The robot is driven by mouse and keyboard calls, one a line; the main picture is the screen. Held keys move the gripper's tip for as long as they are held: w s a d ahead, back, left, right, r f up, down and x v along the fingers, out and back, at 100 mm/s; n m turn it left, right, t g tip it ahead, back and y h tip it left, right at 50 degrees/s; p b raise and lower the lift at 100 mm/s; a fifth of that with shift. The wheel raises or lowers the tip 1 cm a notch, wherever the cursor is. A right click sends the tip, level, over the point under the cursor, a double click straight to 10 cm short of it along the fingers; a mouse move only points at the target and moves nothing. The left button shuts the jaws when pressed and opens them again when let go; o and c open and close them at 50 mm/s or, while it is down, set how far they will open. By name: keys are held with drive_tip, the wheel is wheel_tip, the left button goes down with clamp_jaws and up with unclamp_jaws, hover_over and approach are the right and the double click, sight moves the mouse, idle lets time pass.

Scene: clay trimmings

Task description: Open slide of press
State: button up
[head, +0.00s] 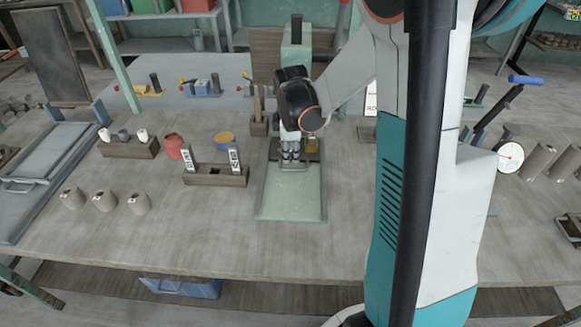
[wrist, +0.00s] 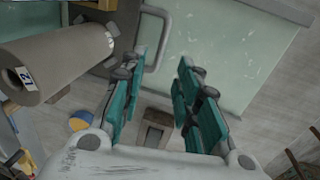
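The press has a green upright (head: 296,62) at the back and a pale green flat bed (head: 291,205) on the table; the bed also shows in the wrist view (wrist: 225,45). A grey loop handle (head: 298,187) lies at the near side of the press's dark middle part, over the bed. In the wrist view the handle (wrist: 163,42) shows close to my fingertips. My gripper (wrist: 162,68) is open, its teal fingers spread and empty. In the head view my gripper (head: 291,157) points down over the press, just behind the handle, and hides part of the slide.
A wooden rack (head: 215,178) with two white labelled pieces stands left of the press. Several grey cups (head: 105,201), a red jar (head: 173,146) and a yellow-topped pot (head: 224,138) stand farther left. The table's front is clear.

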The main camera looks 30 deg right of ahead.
sight(292, 168)
drive_tip(key=f, duration=0.2)
drive_tip(key=f+b, duration=0.1)
drive_tip(key=f, duration=0.2)
drive_tip(key=w+f+b, duration=0.1)
drive_tip(key=f, duration=0.1)
drive_tip(key=shift+d+f, duration=0.2)
drive_tip(key=shift+d, duration=0.15)
clamp_jaws()
